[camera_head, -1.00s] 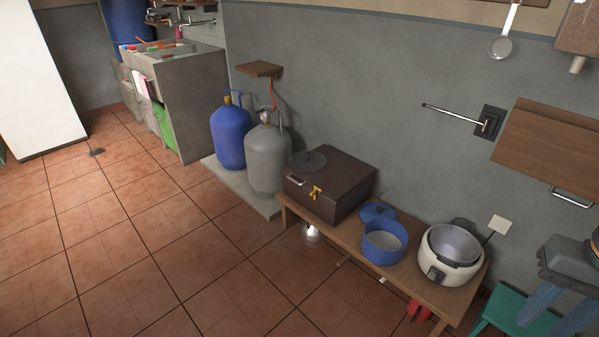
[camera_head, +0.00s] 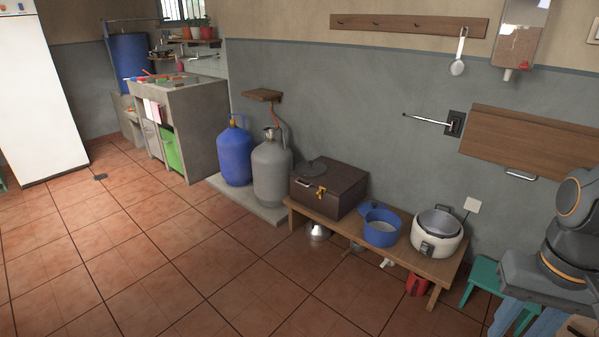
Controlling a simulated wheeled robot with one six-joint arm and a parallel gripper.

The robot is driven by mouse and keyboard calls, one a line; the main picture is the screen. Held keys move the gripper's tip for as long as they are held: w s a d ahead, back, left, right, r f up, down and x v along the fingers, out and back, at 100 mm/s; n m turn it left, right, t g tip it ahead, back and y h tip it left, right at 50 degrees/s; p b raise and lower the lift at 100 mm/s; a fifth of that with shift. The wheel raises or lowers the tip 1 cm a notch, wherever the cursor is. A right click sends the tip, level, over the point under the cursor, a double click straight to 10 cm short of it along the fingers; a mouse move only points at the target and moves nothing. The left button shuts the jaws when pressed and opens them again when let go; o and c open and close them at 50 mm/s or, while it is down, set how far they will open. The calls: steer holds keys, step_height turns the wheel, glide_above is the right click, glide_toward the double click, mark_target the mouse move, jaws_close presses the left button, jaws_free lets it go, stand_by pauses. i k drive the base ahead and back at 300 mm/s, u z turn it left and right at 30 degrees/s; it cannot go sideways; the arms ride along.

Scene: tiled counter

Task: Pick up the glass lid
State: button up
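I cannot make out a clearly glass lid. A white rice cooker (camera_head: 437,246) stands open on the bench's right end with a grey inner pot. Part of my arm shows at the right edge, apart from these things. My gripper does not show.
The wooden bench (camera_head: 345,242) stands against the grey wall and carries the brown box (camera_head: 342,188). Blue (camera_head: 234,156) and grey (camera_head: 271,172) gas cylinders stand left of it. A teal stool (camera_head: 483,279) is at the right. The tiled floor in front is clear.

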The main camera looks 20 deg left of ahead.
mark_target(306, 167)
steer(key=u, duration=1.4)
steer(key=i, duration=3.75)
steer(key=z, duration=1.9)
